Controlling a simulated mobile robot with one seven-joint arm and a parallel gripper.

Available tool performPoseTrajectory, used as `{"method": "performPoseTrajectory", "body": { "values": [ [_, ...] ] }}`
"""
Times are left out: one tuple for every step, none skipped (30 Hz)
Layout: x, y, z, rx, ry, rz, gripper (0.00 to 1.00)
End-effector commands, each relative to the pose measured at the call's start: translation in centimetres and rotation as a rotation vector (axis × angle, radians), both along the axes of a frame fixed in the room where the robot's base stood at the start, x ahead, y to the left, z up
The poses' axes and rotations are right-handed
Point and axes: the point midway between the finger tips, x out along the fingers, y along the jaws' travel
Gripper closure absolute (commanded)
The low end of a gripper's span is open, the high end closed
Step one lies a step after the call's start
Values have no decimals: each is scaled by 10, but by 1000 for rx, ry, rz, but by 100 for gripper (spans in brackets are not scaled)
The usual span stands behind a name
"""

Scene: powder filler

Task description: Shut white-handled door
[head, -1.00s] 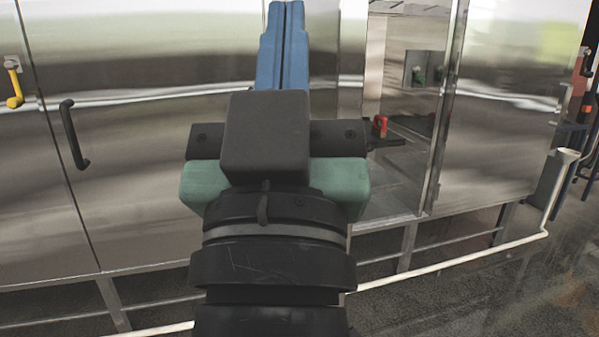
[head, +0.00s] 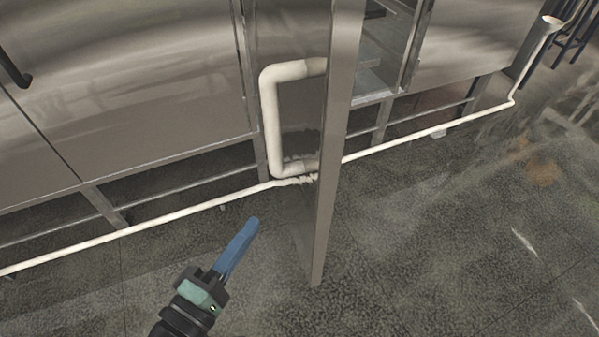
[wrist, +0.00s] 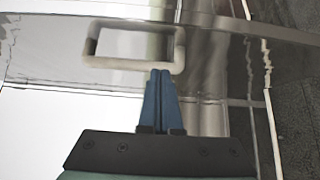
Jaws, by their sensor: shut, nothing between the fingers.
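The white-handled door (head: 340,130) is a metal panel standing open, swung out from the cabinet and seen nearly edge-on in the head view. Its white bracket-shaped handle (head: 269,115) is on the left face. In the wrist view the handle (wrist: 130,64) lies just beyond the fingertips. My gripper (head: 253,225) has blue fingers, shut and empty, to the lower left of the door in the head view. In the wrist view the blue fingertips (wrist: 160,72) overlap the handle's near bar; I cannot tell whether they touch it.
The cabinet opening (head: 385,50) shows behind the door. Metal panels (head: 130,90) run left, with a black handle (head: 14,68) at the far left. A low white pipe (head: 150,222) runs along the cabinet's base. The floor (head: 440,240) right of the door is clear.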

Motion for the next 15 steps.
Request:
{"method": "performPoseTrajectory", "body": {
  "values": [
    [6, -5, 2, 1, -2, -5, 100],
    [11, -8, 3, 2, -2, -4, 100],
    [17, -13, 3, 2, -3, -6, 100],
    [22, -15, 3, 1, -3, -5, 100],
    [27, -19, 3, 3, -3, -5, 100],
    [35, -24, 4, 4, -4, -6, 100],
    [40, -28, 4, 4, -4, -7, 100],
    [46, -31, 4, 4, -4, -5, 100],
    [54, -36, 4, 4, -4, -6, 100],
    [59, -40, 4, 4, -3, -6, 100],
    [65, -43, 4, 5, -3, -5, 100],
    [71, -47, 4, 4, -3, -5, 100],
    [76, -51, 4, 5, -3, -5, 100],
    [81, -54, 4, 6, -4, -5, 100],
    [80, -62, 4, 5, -1, -5, 100]
  ]
}}
